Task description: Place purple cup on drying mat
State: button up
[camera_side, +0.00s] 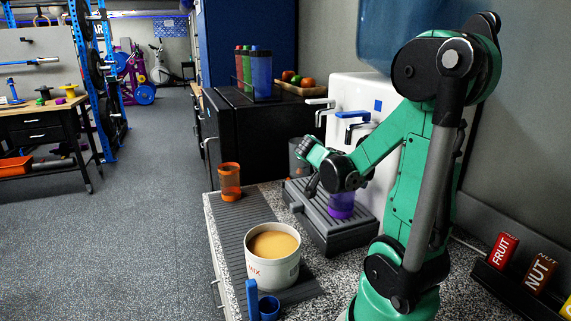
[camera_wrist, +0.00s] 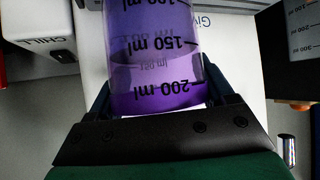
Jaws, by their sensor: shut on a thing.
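The purple cup (camera_side: 341,206) is clear plastic and stands on or just above the grey drip tray (camera_side: 322,238) of the white dispenser; I cannot tell whether it touches. My gripper (camera_side: 340,188) is shut on it. In the wrist view, the purple cup (camera_wrist: 155,55) fills the space between the fingers of my gripper (camera_wrist: 158,95), its ml marks reading upside down. The drying mat (camera_side: 242,210) is a dark ribbed strip along the counter's left edge. My gripper is to the right of it. The cup's upper part is hidden by my gripper in the side view.
On the mat, an orange cup (camera_side: 230,182) stands at the far end and a white tub (camera_side: 272,268) with tan contents nearer. Bare mat lies between orange cup and tub. Dispenser levers (camera_side: 353,115) hang above the tray.

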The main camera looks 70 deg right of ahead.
jog(key=shift+r, duration=0.1)
jog(key=shift+r, duration=0.65)
jog(key=w+d, duration=0.2)
jog(key=w, duration=1.6)
jog(key=w+a+r+n+t, duration=0.4)
jog(key=a+r, duration=0.7)
jog(key=a, duration=0.3)
jog(key=shift+h, duration=0.4)
jog(key=f, duration=1.8)
jog(key=shift+w+d+f, duration=0.15)
jog(key=shift+d+f, duration=0.1)
jog(key=shift+f, duration=0.15)
jog(key=shift+f, duration=0.1)
jog(key=o, duration=1.5)
